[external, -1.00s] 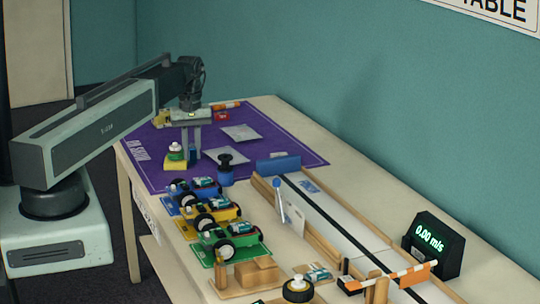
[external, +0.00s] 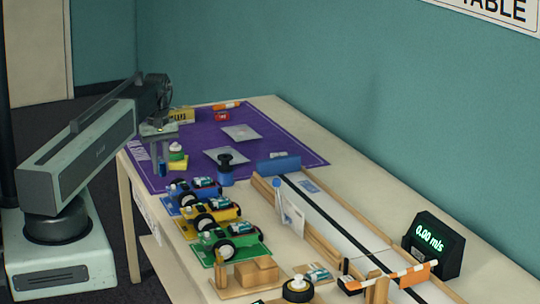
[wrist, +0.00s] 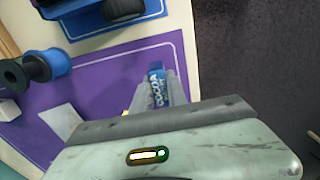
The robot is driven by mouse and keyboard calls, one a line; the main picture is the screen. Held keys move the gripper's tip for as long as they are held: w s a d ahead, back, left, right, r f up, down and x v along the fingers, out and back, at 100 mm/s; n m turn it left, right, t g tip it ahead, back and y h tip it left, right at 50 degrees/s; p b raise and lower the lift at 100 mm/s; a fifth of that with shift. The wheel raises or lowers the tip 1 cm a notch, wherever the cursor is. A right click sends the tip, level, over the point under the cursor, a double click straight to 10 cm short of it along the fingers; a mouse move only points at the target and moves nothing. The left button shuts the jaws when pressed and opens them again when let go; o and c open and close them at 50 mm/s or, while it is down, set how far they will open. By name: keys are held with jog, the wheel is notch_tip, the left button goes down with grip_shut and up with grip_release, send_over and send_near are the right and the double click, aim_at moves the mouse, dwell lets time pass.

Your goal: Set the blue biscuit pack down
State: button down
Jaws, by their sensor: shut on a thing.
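The blue biscuit pack, lettered COCOA, (wrist: 157,88) is between my gripper's fingers in the wrist view. In the external view only a small part of the blue pack (external: 163,171) shows at the fingertips. My gripper (external: 161,163) is shut on it and points down over the left side of the purple mat (external: 205,137). In the wrist view my gripper (wrist: 157,100) is near the mat's edge, with dark floor beyond the table. I cannot tell whether the pack touches the mat.
A yellow pack (external: 181,115) and a small red pack (external: 222,116) lie at the back. A blue spool (external: 226,176) and model cars (external: 210,211) stand nearer. Bare mat lies between the grey cards.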

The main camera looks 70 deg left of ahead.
aim_at(161, 174)
notch_tip(161, 174, down, 4)
jog(key=shift+r+b, duration=0.2)
jog(key=shift+b, duration=1.05)
jog(key=shift+r, duration=0.25)
jog(key=shift+f, duration=0.2)
jog(key=c, duration=1.3)
grip_release()
notch_tip(161, 174, up, 13)
jog(key=p, duration=1.2)
jog(key=shift+f+p, duration=0.15)
jog(key=shift+p, duration=0.25)
jog(key=shift+f, duration=0.1)
